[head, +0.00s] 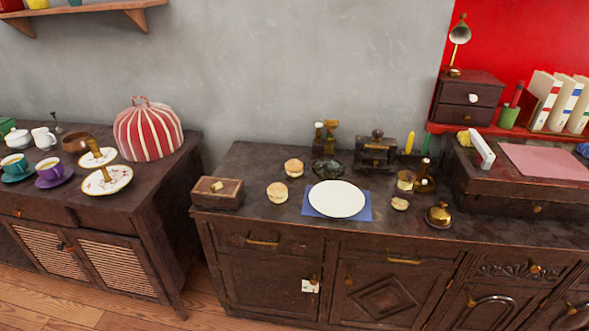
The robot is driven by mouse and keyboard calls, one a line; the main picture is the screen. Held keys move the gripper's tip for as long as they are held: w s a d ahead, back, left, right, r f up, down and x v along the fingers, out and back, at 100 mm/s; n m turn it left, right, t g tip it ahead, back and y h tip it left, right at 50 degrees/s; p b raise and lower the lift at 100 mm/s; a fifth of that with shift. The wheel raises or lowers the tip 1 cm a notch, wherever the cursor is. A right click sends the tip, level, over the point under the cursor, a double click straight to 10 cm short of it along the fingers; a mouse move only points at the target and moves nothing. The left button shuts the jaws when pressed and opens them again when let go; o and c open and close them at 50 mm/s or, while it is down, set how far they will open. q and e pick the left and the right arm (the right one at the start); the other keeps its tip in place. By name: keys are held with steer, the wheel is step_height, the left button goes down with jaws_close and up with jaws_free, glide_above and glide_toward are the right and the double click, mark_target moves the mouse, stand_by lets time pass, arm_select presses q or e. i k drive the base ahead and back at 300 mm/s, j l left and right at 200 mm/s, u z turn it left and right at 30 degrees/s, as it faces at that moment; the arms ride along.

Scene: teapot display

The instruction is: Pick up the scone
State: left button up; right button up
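Two round, pale golden baked pieces that look like scones lie on the dark wooden cabinet in the middle. The nearer scone (277,192) is left of a white plate (337,199). The farther scone (294,168) is just behind it. A smaller pale piece (400,204), perhaps also a scone or part of one, lies right of the plate. Nothing lies on the plate, which rests on a blue cloth (308,207). Neither of my grippers is in view.
A brown box (217,193) stands at the cabinet's left end, and a brass bell (438,215) at the right front. A small jar (405,181) and a candle holder stand behind. A striped tea cosy (148,133) and cups are on the left cabinet.

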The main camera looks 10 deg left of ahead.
mark_target(293, 167)
steer(key=i+j, duration=0.1)
steer(key=i, duration=0.2)
steer(key=i+u, duration=0.7)
steer(key=k+j, duration=0.05)
